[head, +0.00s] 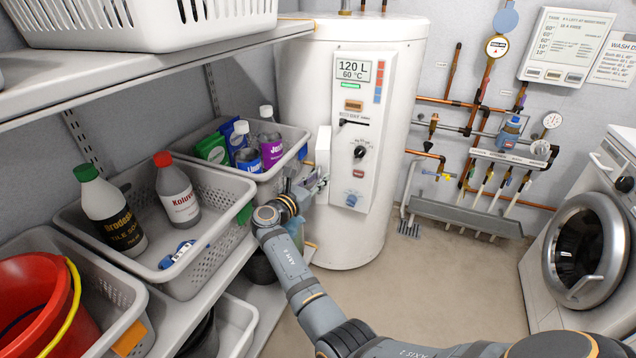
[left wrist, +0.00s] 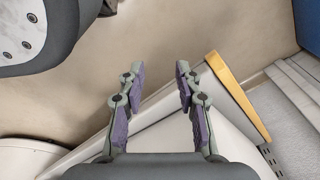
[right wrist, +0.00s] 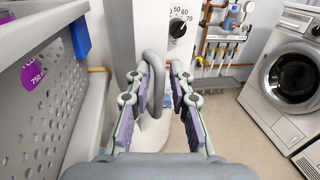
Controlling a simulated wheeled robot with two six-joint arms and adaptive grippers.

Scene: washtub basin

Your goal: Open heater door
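The white water heater (head: 298,85) stands upright behind the shelves, with a control panel (head: 372,110) on its front. Its narrow white door (head: 323,148) shows almost edge-on, standing out at the left of the panel. The door (right wrist: 121,35) and its curved grey handle (right wrist: 154,58) show in the right wrist view. My left gripper (left wrist: 160,75) is open and empty.
Shelves with grey baskets (head: 240,190) of bottles stand close to the left of my right arm. Pipes and gauges (head: 497,46) line the back wall. A washing machine (head: 590,250) is at the right. The floor (head: 450,285) between is clear.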

